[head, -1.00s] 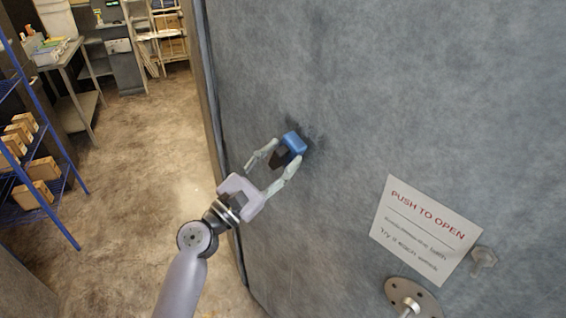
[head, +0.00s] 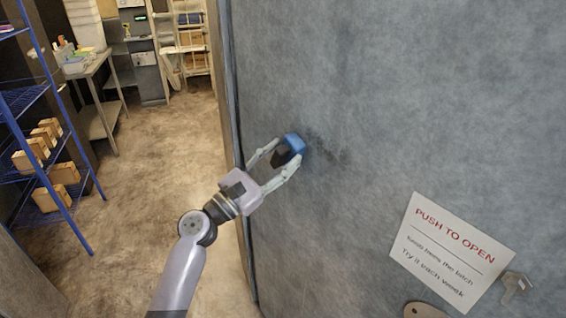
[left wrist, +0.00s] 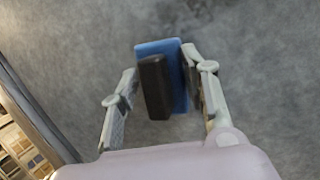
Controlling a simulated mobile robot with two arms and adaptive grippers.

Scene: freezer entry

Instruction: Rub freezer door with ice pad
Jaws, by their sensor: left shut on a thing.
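The freezer door (head: 370,110) is a large grey panel filling the right of the head view. A dark smudged patch (head: 328,150) shows on it just right of the pad. My left gripper (head: 281,158) is shut on the ice pad (head: 294,143), a blue block with a dark handle. The pad's blue face is at the door surface; I cannot tell whether it touches. The left wrist view shows the pad (left wrist: 175,60) between the fingers, with the door (left wrist: 70,60) behind and dark blotches near its top. My right gripper is not in view.
A sign reading "PUSH TO OPEN" (head: 451,250) and a metal latch part (head: 516,286) are on the door at lower right. Blue shelving (head: 50,150) with cartons stands at left. A table (head: 98,85) stands behind. The floor (head: 150,190) between is clear.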

